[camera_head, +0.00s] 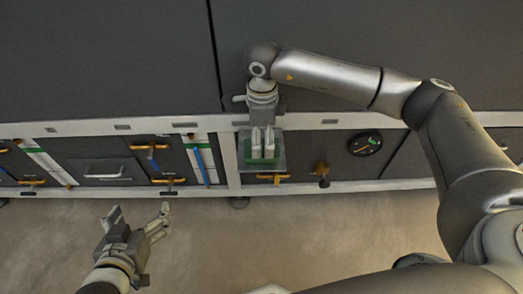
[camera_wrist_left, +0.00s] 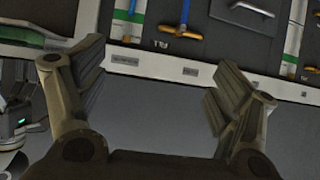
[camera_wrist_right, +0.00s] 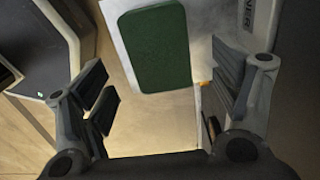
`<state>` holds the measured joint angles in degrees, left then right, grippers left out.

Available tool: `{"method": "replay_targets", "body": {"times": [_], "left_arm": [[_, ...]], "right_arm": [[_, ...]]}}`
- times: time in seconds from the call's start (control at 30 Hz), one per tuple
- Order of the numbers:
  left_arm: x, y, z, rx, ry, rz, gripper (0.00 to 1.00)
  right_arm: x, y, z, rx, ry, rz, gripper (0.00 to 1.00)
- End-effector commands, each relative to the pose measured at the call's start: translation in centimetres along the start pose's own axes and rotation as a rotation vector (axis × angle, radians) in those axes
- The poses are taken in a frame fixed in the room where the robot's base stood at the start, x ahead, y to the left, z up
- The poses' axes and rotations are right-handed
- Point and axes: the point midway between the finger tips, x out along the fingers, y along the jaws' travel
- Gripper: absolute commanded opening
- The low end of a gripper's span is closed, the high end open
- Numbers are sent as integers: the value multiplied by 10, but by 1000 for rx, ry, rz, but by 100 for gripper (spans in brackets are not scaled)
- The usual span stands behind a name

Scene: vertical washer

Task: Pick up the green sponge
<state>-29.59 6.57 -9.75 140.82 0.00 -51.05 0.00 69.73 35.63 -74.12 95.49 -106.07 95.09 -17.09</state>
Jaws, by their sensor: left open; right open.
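The green sponge (camera_head: 247,150) lies on a pale, clear-looking tray (camera_head: 262,168) at the front of the dark cabinet, just right of the upright post. My right gripper (camera_head: 263,152) reaches down over it and hides part of it. In the right wrist view the sponge (camera_wrist_right: 154,47) is a rounded green block ahead of the open fingers (camera_wrist_right: 160,92), with nothing between the fingertips. My left gripper (camera_head: 140,211) is open and empty, low at the left over the floor. The left wrist view also shows its spread fingers (camera_wrist_left: 158,72).
The cabinet front (camera_head: 105,168) carries blue-handled tools, yellow clamps and a grey handle at the left. A round dark dial (camera_head: 365,143) and a yellow valve-like part (camera_head: 322,171) are right of the tray. The floor (camera_head: 230,240) in front is clear.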

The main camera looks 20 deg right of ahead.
Motion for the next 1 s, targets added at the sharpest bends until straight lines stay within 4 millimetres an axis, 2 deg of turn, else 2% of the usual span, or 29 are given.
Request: {"method": "replay_targets", "body": {"times": [0.1,0.33,0.5,0.7,0.97,1.0], "left_arm": [[4,3,-17,0,94,6,86],[3,7,-51,0,266,15,86],[1,8,-60,0,309,18,86],[1,8,-61,0,310,18,86],[1,8,-60,0,309,18,86],[1,8,-60,0,309,18,86]], "right_arm": [[17,1,1,-1,2,3,83],[41,1,2,0,2,3,83],[46,0,2,0,0,2,83],[46,1,2,0,0,2,83],[46,1,2,0,0,2,50],[46,1,2,0,0,2,49]]}}
